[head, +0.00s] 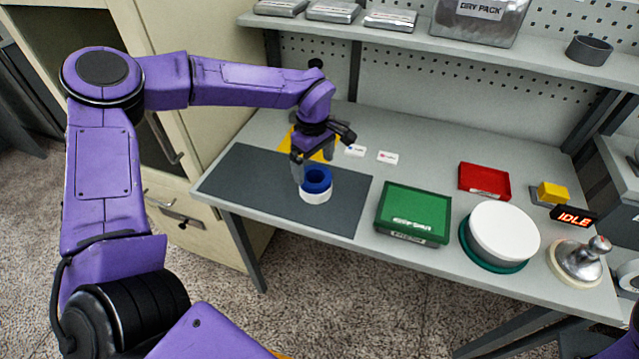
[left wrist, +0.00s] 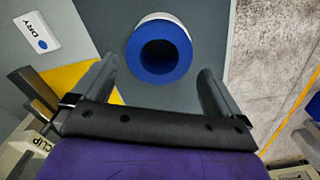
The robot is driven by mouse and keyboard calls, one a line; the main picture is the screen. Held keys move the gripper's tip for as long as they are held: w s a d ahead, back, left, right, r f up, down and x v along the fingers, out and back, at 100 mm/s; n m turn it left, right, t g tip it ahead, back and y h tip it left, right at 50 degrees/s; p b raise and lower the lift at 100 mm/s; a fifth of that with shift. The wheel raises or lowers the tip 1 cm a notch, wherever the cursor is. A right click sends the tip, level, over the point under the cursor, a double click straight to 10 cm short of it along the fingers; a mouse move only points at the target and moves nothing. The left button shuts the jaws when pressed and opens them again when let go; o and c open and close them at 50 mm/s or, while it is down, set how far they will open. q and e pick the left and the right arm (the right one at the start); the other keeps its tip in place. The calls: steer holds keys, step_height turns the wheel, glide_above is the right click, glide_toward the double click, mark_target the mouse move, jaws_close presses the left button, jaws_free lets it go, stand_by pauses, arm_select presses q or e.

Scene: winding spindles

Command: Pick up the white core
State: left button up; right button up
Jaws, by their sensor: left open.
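The white core (head: 316,196) stands upright on the dark mat (head: 250,190). A blue ring (head: 317,178) forms its top, with a dark round hole in the middle. In the left wrist view the blue ring (left wrist: 137,62) faces the camera, and a strip of the white core (left wrist: 160,17) shows behind it. My left gripper (head: 308,172) is open and empty, close above and beside the core. In the left wrist view its two fingers (left wrist: 157,76) stand apart on either side of the ring. My right gripper is out of view.
A green box (head: 413,213) stands right of the mat, then a white round drum (head: 504,232). A red box (head: 484,182) and an IDLE display (head: 574,216) are further right. Two small cards lie behind the core, one reading DRY (left wrist: 37,34). The mat's left part is clear.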

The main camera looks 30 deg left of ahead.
mark_target(314, 186)
arm_select(q)
steer(key=shift+s+f, duration=0.2)
steer(key=shift+f, duration=0.35)
steer(key=f, duration=0.1)
steer(key=f+p, duration=0.1)
steer(key=f, duration=0.1)
steer(key=s+d+f+p, duration=0.1)
steer(key=f, duration=0.1)
steer(key=shift+f, duration=0.3)
steer(key=shift+w+a+f, duration=0.4)
steer(key=shift+w+f, duration=0.2)
steer(key=shift+w, duration=0.25)
steer(key=c, duration=0.3)
steer(key=shift+s+d+r, duration=0.1)
steer(key=shift+r, duration=0.15)
steer(key=c, duration=0.3)
steer(key=shift+s+d+r, duration=0.15)
steer(key=shift+s+r, duration=0.05)
steer(key=shift+r, duration=0.05)
steer(key=shift+c, duration=0.2)
steer(key=shift+w, duration=0.1)
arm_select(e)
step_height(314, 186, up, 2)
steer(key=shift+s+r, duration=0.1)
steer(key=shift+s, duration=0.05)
